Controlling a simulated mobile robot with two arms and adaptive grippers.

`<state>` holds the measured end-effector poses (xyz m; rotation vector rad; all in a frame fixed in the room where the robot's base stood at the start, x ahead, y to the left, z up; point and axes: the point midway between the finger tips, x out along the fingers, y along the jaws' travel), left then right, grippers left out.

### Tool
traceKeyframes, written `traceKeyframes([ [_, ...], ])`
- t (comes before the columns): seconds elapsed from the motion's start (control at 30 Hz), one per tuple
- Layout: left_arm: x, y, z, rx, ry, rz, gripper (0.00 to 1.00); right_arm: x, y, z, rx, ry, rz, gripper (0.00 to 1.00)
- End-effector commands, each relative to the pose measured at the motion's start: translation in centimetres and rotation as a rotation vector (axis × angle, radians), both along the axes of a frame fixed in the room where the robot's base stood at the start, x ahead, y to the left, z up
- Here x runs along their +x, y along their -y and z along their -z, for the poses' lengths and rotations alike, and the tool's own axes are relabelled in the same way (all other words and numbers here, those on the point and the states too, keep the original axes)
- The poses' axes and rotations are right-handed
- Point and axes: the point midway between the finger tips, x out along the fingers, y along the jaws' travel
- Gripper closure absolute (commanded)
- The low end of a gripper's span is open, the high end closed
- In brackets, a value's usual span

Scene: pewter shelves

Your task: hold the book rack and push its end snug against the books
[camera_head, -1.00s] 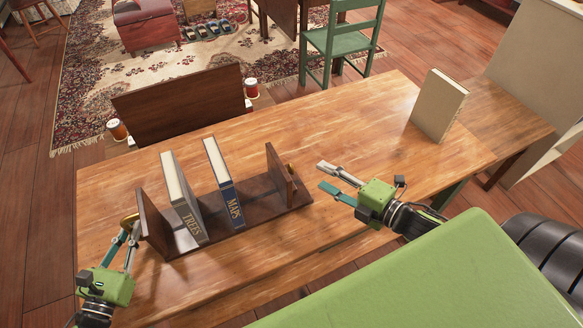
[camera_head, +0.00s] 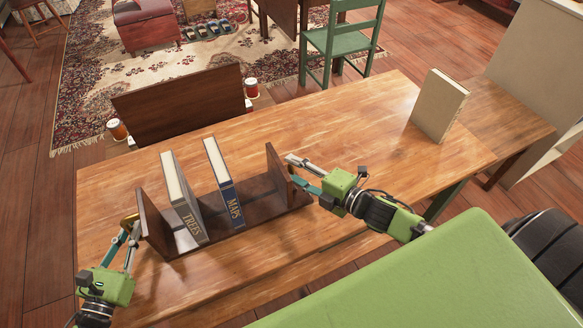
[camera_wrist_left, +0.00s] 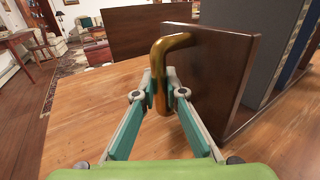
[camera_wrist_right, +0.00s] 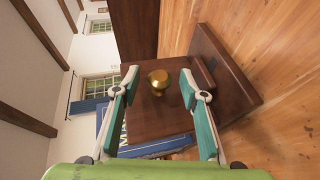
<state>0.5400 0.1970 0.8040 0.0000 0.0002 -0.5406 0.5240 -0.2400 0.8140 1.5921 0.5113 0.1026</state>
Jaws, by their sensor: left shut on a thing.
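The dark wooden book rack (camera_head: 262,215) stands on the table with an upright end at each side. The TREES book (camera_head: 182,200) leans near its left end, and the MAPS book (camera_head: 224,185) stands right of it, with gaps between books and ends. My left gripper (camera_head: 131,224) is shut on the brass handle (camera_wrist_left: 165,75) of the left end (camera_wrist_left: 210,70). My right gripper (camera_head: 290,170) is open at the right end (camera_head: 280,178). In the right wrist view its fingers are spread on either side of a brass knob (camera_wrist_right: 159,79) on that end.
A beige book (camera_head: 438,105) stands upright on the table (camera_head: 350,130) at the right. The table between it and the rack is clear. A dark wooden panel (camera_head: 185,103) stands beyond the table's far edge.

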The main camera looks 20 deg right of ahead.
Motion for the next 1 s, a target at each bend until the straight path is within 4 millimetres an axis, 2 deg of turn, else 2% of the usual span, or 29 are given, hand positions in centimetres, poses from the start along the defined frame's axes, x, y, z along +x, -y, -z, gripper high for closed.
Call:
traceKeyframes([
  [0.2, 0.0, 0.0, 0.1, 0.001, -0.002, 0.0, 1.0, 1.4, -0.6, 0.4, -0.001, 0.0, 0.0, 0.61],
  [0.53, 0.0, 0.0, 0.1, 0.001, -0.002, 0.0, 1.0, 1.6, -0.7, 0.4, -0.001, -0.001, 0.0, 0.61],
  [0.57, 0.0, 0.0, 0.1, 0.001, -0.002, 0.0, 1.0, 1.6, -0.7, 0.5, -0.001, -0.001, 0.0, 0.66],
  [0.7, 0.0, 0.0, 0.1, 0.001, -0.002, 0.0, 1.0, 1.6, -0.7, 0.4, -0.001, -0.001, -0.001, 1.0],
  [0.87, 0.0, 0.0, 0.1, 0.001, -0.002, 0.0, 1.0, 1.6, -0.9, 0.5, 0.0, 0.0, -0.001, 1.0],
  [1.0, 0.0, 0.0, 0.1, 0.001, -0.001, 0.0, 1.0, 1.6, -3.0, 0.5, 0.004, 0.0, -0.002, 1.0],
])
